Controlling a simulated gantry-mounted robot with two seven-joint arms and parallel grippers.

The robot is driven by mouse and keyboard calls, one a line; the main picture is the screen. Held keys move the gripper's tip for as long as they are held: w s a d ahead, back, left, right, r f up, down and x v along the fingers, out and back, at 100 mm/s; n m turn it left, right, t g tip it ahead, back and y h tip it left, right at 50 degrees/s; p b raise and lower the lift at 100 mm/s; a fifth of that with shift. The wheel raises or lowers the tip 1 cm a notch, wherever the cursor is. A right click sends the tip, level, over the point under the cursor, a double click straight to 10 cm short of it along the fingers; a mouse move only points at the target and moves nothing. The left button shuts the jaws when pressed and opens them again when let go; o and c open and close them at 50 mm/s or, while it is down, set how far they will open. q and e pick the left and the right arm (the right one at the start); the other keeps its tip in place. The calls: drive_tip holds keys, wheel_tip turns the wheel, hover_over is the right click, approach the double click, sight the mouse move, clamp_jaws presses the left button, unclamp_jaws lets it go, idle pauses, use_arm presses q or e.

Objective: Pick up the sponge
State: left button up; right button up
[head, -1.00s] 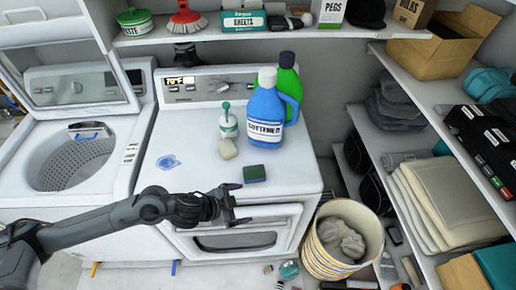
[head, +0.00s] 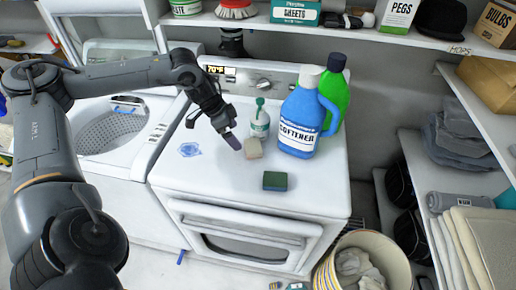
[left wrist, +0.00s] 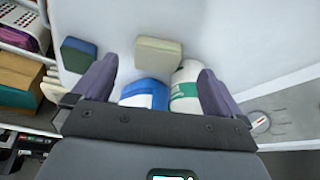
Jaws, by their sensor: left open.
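A green sponge (head: 275,181) lies flat on the white dryer top (head: 215,185), near its front. It also shows in the left wrist view (left wrist: 78,54), outside the finger on the left. A beige block (head: 252,148) lies behind it, next to the small white and green bottle (head: 260,121); I cannot tell whether it is soap or another sponge. In the left wrist view the beige block (left wrist: 158,58) shows between the fingers. My left gripper (head: 211,131) is open and empty, above the dryer top and left of the beige block. My right gripper is not in view.
A blue softener jug (head: 301,118) and a green bottle (head: 337,92) stand at the dryer's back right. A shelf (head: 390,38) runs above. The open washer (head: 110,130) is at left, a striped basket (head: 360,265) at front right. The dryer's front left top is clear.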

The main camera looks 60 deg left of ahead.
sight(246, 146)
use_arm(q)
drive_tip(key=x, duration=0.3)
drive_tip(key=shift+f, duration=0.1)
drive_tip(key=shift+w+d+f+p, duration=0.2)
drive_tip(key=shift+w+f+p, duration=0.15)
drive_tip(key=shift+f+p, duration=0.1)
drive_tip(key=x, duration=0.3)
drive_tip(key=shift+w+d+p, duration=0.1)
drive_tip(key=shift+w+p, duration=0.2)
drive_tip(key=shift+p, duration=0.05)
drive_tip(key=shift+w+f, duration=0.15)
drive_tip(key=shift+f, duration=0.3)
drive_tip(key=shift+c, duration=0.2)
drive_tip(key=c, duration=0.9)
drive_tip(key=shift+r, duration=0.1)
